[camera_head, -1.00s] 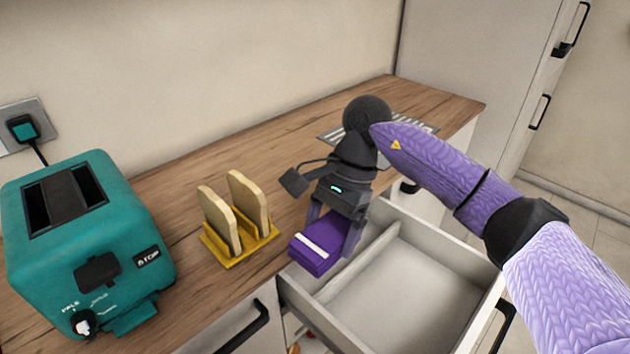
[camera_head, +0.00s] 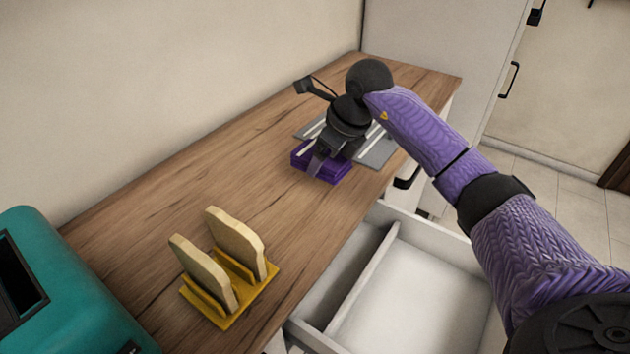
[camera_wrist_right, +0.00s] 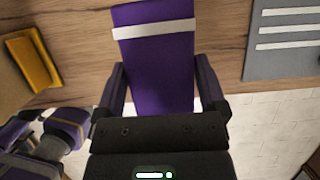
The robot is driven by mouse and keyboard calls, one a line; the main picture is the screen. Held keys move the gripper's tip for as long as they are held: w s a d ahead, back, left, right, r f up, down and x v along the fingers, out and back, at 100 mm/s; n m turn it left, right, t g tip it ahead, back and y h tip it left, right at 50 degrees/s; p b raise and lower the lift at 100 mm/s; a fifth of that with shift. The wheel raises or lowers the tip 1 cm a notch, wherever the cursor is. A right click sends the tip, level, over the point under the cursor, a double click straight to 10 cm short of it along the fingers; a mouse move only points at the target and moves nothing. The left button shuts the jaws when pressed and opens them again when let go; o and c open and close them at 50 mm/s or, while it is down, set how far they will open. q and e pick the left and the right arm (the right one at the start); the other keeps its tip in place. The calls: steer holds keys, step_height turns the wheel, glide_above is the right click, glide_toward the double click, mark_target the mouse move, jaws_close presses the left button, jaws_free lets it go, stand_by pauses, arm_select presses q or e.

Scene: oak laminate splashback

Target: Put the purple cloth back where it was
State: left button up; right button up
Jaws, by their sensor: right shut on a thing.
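The purple cloth (camera_head: 336,174) is folded, with a white stripe across it. My right gripper (camera_head: 318,165) is shut on it and holds it over the counter near the grey striped mat (camera_head: 376,153). In the right wrist view the cloth (camera_wrist_right: 160,65) sits between the two fingers, its white stripe near the far end. The grey mat (camera_wrist_right: 284,45) lies to the right there, apart from the cloth in that view. I cannot tell whether the cloth touches the counter. The arm and gripper hide part of the mat in the head view. My left gripper is not in the head view.
A teal toaster (camera_head: 75,290) is at the left. An open drawer (camera_head: 412,290) juts out below the counter and looks empty. Counter between rack and cloth is clear.

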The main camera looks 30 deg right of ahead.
mark_target(321, 192)
step_height(321, 192, down, 6)
steer(key=shift+s+f+b, duration=0.15)
steer(key=shift+f+b, duration=0.05)
steer(key=shift+b, duration=0.7)
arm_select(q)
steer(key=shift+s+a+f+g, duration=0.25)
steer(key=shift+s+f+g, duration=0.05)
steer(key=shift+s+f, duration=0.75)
arm_select(e)
steer(key=shift+r, duration=0.1)
steer(key=o, duration=0.8)
steer(key=shift+o, duration=0.4)
steer(key=p+v, duration=0.4)
steer(key=v, duration=0.8)
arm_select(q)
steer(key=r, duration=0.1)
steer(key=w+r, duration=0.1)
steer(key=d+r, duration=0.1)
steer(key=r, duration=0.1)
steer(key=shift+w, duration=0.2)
